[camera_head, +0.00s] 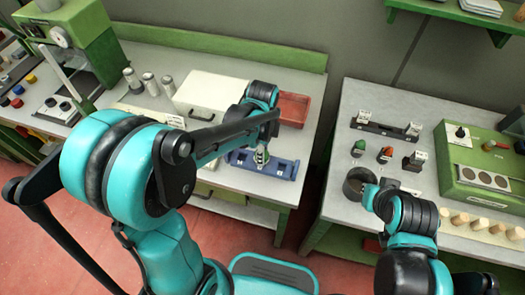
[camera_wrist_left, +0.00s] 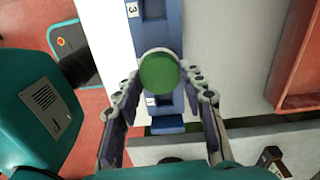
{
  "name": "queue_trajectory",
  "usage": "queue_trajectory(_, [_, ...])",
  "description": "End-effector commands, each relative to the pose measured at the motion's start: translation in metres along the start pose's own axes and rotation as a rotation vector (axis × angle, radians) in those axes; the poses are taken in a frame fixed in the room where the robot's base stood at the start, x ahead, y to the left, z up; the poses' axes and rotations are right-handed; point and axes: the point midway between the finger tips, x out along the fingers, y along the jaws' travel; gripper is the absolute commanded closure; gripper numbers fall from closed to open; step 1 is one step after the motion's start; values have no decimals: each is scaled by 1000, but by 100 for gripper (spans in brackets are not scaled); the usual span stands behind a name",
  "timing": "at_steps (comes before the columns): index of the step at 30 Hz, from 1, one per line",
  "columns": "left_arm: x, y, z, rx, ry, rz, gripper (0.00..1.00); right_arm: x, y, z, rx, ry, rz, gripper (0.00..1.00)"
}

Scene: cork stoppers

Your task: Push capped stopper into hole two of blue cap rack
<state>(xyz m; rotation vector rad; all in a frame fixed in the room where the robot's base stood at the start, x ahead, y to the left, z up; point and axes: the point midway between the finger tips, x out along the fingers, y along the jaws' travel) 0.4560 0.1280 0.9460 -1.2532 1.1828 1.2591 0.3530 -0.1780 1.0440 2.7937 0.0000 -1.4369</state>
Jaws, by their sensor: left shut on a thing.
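The green-capped stopper (camera_wrist_left: 159,71) is between the two fingers of my left gripper (camera_wrist_left: 162,88), which is shut on it. In the left wrist view its round green top faces the camera, over the blue cap rack (camera_wrist_left: 150,30). The cap covers the spot beneath it, so I cannot tell how deep the stopper sits. A label "3" shows on the rack above the cap, and another label too small to read shows below it. In the head view my left gripper (camera_head: 261,153) is over the middle of the blue rack (camera_head: 285,167). My right gripper's fingers do not show.
A red tray (camera_head: 294,108) and a white case (camera_head: 208,95) stand behind the rack. Metal cylinders (camera_head: 150,84) stand at the left. The right table holds a dark rack (camera_head: 385,129), small coloured-top pieces (camera_head: 385,154), a green machine (camera_head: 480,165) and several corks (camera_head: 478,224).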

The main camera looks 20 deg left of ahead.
Motion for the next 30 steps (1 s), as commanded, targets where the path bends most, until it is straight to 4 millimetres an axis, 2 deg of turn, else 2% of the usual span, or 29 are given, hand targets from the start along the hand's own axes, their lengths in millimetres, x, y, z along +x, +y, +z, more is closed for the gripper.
queue_trajectory(25, [14,0,0,0,0,0,78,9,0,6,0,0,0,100])
queue_trajectory(26, [13,0,0,0,0,0,52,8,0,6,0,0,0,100])
queue_trajectory(27, [13,0,0,0,0,0,42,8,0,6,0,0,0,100])
queue_trajectory(28, [13,0,0,0,0,0,36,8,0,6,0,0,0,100])
queue_trajectory(30, [13,0,0,0,0,0,36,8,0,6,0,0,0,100])
